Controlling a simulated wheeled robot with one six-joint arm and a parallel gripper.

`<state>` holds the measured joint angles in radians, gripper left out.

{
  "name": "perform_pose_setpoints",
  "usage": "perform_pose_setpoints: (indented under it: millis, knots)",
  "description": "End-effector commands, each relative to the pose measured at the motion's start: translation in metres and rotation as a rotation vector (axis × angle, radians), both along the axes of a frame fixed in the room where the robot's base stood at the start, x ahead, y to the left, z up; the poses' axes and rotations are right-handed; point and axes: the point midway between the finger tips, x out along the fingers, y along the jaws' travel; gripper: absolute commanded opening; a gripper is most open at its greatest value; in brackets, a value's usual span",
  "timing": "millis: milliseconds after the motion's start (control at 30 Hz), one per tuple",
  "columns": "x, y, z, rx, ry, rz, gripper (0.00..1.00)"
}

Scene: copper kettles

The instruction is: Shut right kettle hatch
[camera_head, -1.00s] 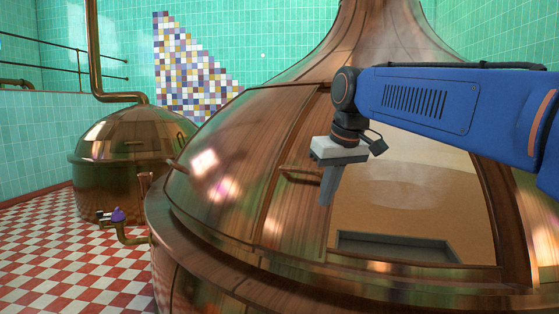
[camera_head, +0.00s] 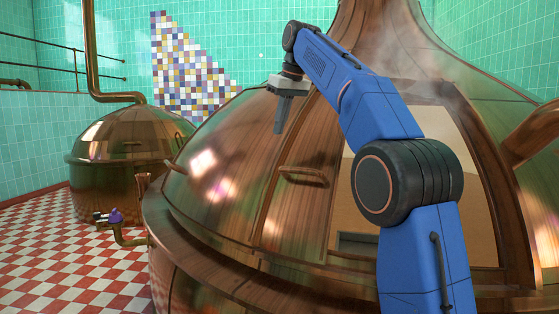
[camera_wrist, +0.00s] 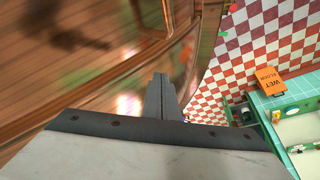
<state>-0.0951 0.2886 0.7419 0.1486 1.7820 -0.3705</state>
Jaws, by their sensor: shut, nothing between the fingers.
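The large copper kettle (camera_head: 215,185) fills the middle and right of the head view. Its hatch panel (camera_head: 303,215) has a bar handle (camera_head: 301,174) and sits at the left side of a wide opening. The pale interior (camera_head: 462,180) shows through the opening, partly behind my arm, so the hatch stands open. My gripper (camera_head: 279,128) is shut and empty, pointing down above and left of the handle, apart from it. In the wrist view my shut fingers (camera_wrist: 159,82) show beside the copper surface (camera_wrist: 60,50).
A smaller copper kettle (camera_head: 125,150) stands at the back left. A purple-handled tap (camera_head: 116,216) sticks out left of the large kettle. The wrist view shows red-and-white checkered floor (camera_wrist: 255,35), an orange sign (camera_wrist: 268,80) and a teal-edged counter (camera_wrist: 290,98).

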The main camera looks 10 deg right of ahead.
Motion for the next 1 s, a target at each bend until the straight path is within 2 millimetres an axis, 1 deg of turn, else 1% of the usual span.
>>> perform_pose_setpoints:
  millis: [133, 267, 367, 767, 833, 1000]
  knots:
    - [0.004, 0.002, -0.003, 0.000, 0.000, 0.007, 0.00]
    - [0.007, 0.004, -0.015, -0.001, 0.002, 0.008, 0.00]
    - [0.011, 0.007, -0.028, -0.001, 0.003, 0.008, 0.00]
    - [0.033, 0.019, -0.095, -0.001, 0.003, 0.007, 0.00]
    - [0.024, 0.014, -0.096, 0.000, -0.001, 0.005, 0.00]
    - [0.011, 0.006, -0.104, -0.001, 0.000, 0.005, 0.00]
